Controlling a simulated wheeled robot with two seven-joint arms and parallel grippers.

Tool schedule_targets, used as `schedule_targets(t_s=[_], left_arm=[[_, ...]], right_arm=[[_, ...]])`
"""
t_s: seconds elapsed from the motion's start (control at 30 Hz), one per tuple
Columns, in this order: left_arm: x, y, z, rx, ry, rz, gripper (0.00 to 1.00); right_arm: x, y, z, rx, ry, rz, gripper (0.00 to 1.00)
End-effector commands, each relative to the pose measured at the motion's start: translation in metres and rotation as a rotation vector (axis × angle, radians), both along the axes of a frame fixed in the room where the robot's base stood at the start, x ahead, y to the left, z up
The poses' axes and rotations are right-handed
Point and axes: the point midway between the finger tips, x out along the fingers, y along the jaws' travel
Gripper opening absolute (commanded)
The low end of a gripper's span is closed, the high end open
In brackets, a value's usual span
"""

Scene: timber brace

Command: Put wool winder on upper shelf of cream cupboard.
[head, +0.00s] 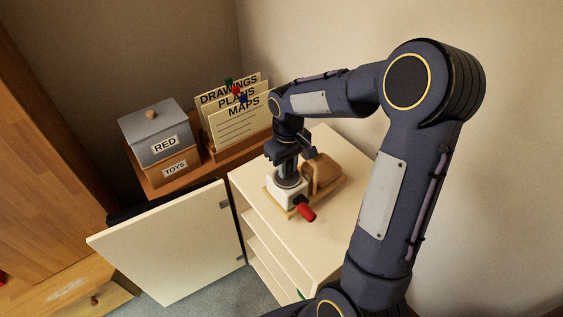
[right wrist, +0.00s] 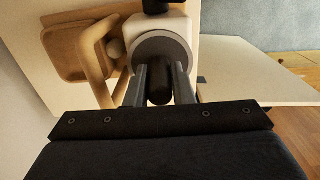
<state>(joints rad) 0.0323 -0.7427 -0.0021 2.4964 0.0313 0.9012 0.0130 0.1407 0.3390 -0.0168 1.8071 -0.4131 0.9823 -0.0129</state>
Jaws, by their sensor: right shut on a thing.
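The wool winder (head: 283,193), with a white body, grey disc and red handle, is on top of the cream cupboard (head: 325,235). My right gripper (head: 287,168) comes down on it from above. In the right wrist view its fingers (right wrist: 160,80) are shut on the winder's dark central post, above the grey disc (right wrist: 163,48). The cupboard's door (head: 175,245) stands open to the left. Shelf edges (head: 266,244) show in the open front, but the shelf interiors are mostly hidden. My left gripper is not in view.
A brown wooden object with a handle (head: 323,172) stands close beside the winder on the cupboard top. Behind the door, a brown surface holds grey RED (head: 160,135) and wooden TOYS (head: 170,175) boxes and a rack of labelled folders (head: 238,115). Walls close off the back.

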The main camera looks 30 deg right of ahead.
Motion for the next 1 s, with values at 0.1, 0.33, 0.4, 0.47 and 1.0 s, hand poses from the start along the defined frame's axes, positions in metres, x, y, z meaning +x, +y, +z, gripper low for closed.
schedule_targets(t_s=[0.1,0.33,0.4,0.47,1.0], left_arm=[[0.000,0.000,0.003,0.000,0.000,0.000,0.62],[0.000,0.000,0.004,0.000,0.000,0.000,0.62],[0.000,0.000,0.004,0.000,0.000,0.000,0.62],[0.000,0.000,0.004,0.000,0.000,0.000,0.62],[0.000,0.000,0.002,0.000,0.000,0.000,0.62]], right_arm=[[0.002,-0.007,-0.006,-0.001,-0.002,-0.003,0.00],[0.002,-0.008,-0.034,-0.001,-0.002,0.000,0.00],[0.002,-0.008,-0.037,-0.001,-0.003,0.000,0.00],[0.002,-0.008,-0.038,-0.001,-0.004,0.000,0.00],[0.001,-0.008,-0.042,0.000,0.000,-0.001,0.43]])
